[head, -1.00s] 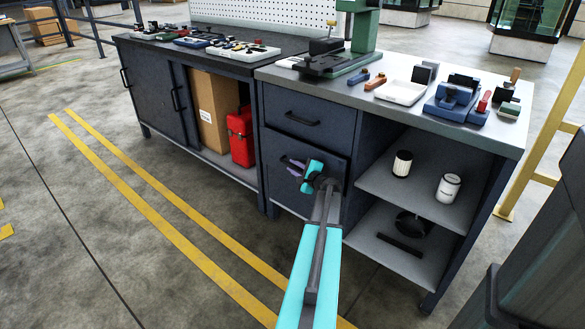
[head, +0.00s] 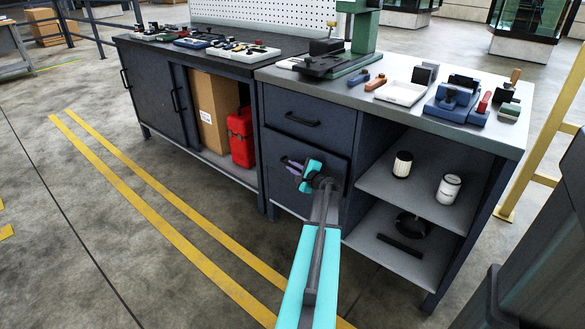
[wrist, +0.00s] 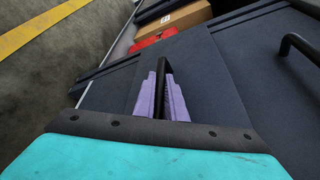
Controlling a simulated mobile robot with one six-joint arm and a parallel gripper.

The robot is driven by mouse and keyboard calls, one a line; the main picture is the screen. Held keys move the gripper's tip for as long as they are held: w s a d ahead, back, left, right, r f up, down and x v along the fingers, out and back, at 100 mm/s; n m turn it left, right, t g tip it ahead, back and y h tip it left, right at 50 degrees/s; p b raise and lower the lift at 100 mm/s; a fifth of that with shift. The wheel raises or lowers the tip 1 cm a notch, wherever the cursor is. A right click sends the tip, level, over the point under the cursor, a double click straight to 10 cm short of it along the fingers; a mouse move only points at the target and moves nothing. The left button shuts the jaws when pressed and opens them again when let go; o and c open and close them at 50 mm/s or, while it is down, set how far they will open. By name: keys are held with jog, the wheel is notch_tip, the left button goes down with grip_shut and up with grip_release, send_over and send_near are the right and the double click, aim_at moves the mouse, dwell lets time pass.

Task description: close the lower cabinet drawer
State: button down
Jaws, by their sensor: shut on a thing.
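The lower drawer (head: 335,169) is a dark blue-grey front below the upper drawer, in the middle of the workbench in the head view. Its front seems to stand slightly proud of the cabinet; how far is hard to tell. My gripper (head: 292,164) is at this drawer's front, its cyan body hiding part of it. In the wrist view my gripper's purple fingers (wrist: 162,92) are shut on the black drawer handle (wrist: 165,68), one finger on each side.
The upper drawer (head: 291,119) looks shut. To the right are open shelves (head: 400,190) with two canisters. To the left an open bay holds a cardboard box (head: 210,108) and a red can (head: 241,138). The floor in front is clear, with yellow lines.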

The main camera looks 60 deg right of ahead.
aim_at(302, 163)
jog(key=shift+s+d, duration=0.15)
jog(key=shift+d, duration=0.8)
jog(key=shift+s+d, duration=0.15)
jog(key=shift+d, duration=0.75)
jog(key=shift+s+d, duration=0.1)
jog(key=shift+d, duration=0.05)
jog(key=shift+r, duration=0.1)
jog(key=c, duration=2.1)
grip_release()
jog(key=shift+d, duration=0.1)
jog(key=shift+s, duration=0.1)
jog(key=shift+s+a, duration=0.4)
jog(key=p+v, duration=0.1)
jog(key=v, duration=1.1)
jog(key=shift+s+a+r+p, duration=0.1)
jog(key=shift+s+r+p, duration=0.1)
jog(key=shift+s+p, duration=0.1)
jog(key=shift+w, duration=0.1)
